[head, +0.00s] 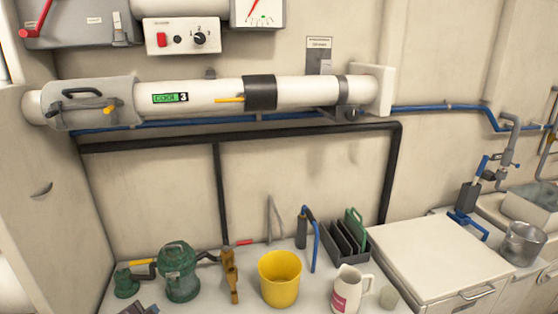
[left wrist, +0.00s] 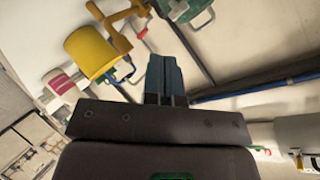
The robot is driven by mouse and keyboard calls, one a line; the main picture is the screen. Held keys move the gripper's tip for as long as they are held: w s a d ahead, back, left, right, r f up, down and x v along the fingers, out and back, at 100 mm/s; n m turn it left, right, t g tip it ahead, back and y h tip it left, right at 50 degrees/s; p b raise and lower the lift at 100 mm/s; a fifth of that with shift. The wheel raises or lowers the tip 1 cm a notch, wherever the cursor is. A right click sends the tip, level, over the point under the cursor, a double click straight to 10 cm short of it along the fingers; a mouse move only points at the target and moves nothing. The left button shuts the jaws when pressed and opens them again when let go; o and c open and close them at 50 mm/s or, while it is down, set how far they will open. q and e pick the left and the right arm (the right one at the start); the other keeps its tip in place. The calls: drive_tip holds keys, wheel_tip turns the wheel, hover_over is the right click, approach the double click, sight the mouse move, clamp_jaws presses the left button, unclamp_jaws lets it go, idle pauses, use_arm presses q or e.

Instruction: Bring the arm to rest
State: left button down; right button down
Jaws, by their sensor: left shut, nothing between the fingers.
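In the left wrist view my left gripper (left wrist: 163,65) points away from the camera with its two blue-grey fingers together and nothing between them. Behind it lies the worktop, seen tilted, with the yellow bucket (left wrist: 88,52) to the left of the fingers. The fingers look apart from the things around them, though the exact distance is hard to tell. In the head view I cannot clearly make out either gripper. My right gripper shows in neither view.
The worktop holds a green pump (head: 179,272), a brown tool (head: 230,276), a yellow bucket (head: 280,278), a white jug (head: 348,290) and a dark rack (head: 345,242). A white cylinder (head: 215,95) and blue pipe (head: 440,108) run along the wall. A white-topped cabinet (head: 440,258) is clear.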

use_arm(q)
drive_tip(key=s+d+f+n, duration=0.1)
drive_tip(key=s+f+n, duration=0.1)
drive_tip(key=s, duration=0.5)
drive_tip(key=s+d+f+n, duration=0.1)
drive_tip(key=s+f+n, duration=0.2)
drive_tip(key=s, duration=0.5)
drive_tip(key=s+d+f+n, duration=0.2)
drive_tip(key=s+n, duration=0.3)
drive_tip(key=s, duration=0.3)
drive_tip(key=shift+s+f+g+y, duration=0.15)
drive_tip(key=shift+f+g+y, duration=0.15)
drive_tip(key=shift+g, duration=0.1)
